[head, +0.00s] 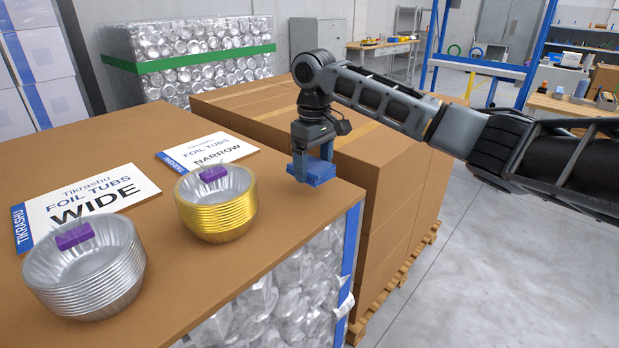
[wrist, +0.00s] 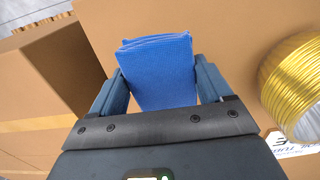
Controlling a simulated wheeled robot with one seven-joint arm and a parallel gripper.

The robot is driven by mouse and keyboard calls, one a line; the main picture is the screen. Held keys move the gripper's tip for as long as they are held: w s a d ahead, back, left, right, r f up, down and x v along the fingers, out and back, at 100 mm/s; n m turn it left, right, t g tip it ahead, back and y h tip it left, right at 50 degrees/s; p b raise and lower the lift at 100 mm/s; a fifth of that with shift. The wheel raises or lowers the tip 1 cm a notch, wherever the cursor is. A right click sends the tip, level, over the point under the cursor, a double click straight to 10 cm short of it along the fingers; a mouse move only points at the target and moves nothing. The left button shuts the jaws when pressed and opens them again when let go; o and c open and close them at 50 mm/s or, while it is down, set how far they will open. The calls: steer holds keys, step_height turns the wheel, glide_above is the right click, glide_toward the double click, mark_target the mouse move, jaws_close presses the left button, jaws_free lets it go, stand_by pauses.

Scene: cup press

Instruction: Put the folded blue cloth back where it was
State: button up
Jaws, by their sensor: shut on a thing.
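The folded blue cloth (head: 318,173) is between the fingers of my gripper (head: 312,170), at the right edge of the cardboard-brown table top. In the wrist view the cloth (wrist: 158,72) fills the space between both fingers of my gripper (wrist: 160,85), which press on its sides. The cloth stays folded. It is low over the table top or touching it; I cannot tell which. The fingertips are partly hidden by the cloth in the head view.
A gold tub stack (head: 216,203) and a silver tub stack (head: 85,268), each with a purple item inside, stand left of my gripper. Two signs, WIDE (head: 110,194) and NARROW (head: 235,152), lie behind them. A large cardboard box (head: 385,165) stands beyond the table's right edge.

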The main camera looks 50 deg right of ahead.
mark_target(310, 193)
steer(key=shift+w+a+f, duration=0.15)
steer(key=shift+w+f, duration=0.2)
steer(key=shift+w, duration=0.1)
steer(key=shift+f+p, duration=0.4)
steer(key=shift+f, duration=1.55)
steer(key=shift+f, duration=0.1)
steer(key=o, duration=0.9)
steer(key=shift+o, duration=0.2)
step_height(310, 193, up, 12)
steer(key=shift+r+b, duration=0.15)
steer(key=shift+b, duration=0.7)
